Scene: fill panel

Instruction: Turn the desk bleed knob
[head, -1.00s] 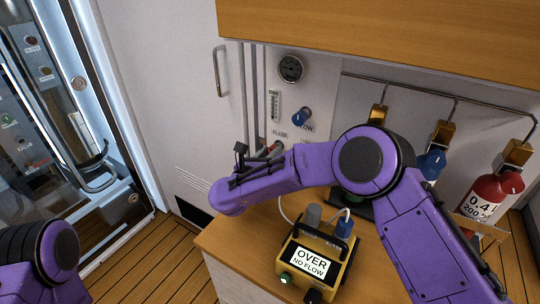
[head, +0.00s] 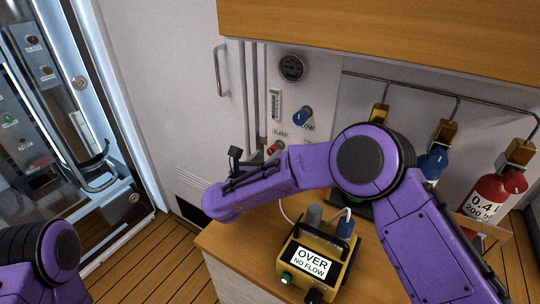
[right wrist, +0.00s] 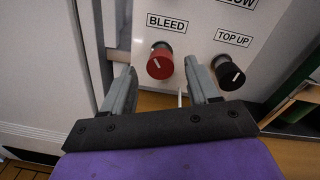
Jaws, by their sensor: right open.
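The bleed knob (head: 275,147) is red, on the white wall panel above the wooden desk, under a BLEED label. In the right wrist view the red knob (right wrist: 160,65) shows a pale pointer line, tilted slightly right of upright. My right gripper (right wrist: 159,68) is open, its two grey fingers pointing at the panel. The knob appears between the fingertips, apart from both; whether they reach around it is unclear. In the head view the forearm hides the right fingers. Only part of my left arm shows at lower left; its gripper is out of view.
A black TOP UP knob (right wrist: 229,74) sits close right of the right finger. A blue FLOW knob (head: 302,116), a gauge (head: 291,67) and a level tube (head: 275,105) are on the panel. A yellow analyser (head: 316,265) reading OVER NO FLOW stands on the desk (head: 230,243).

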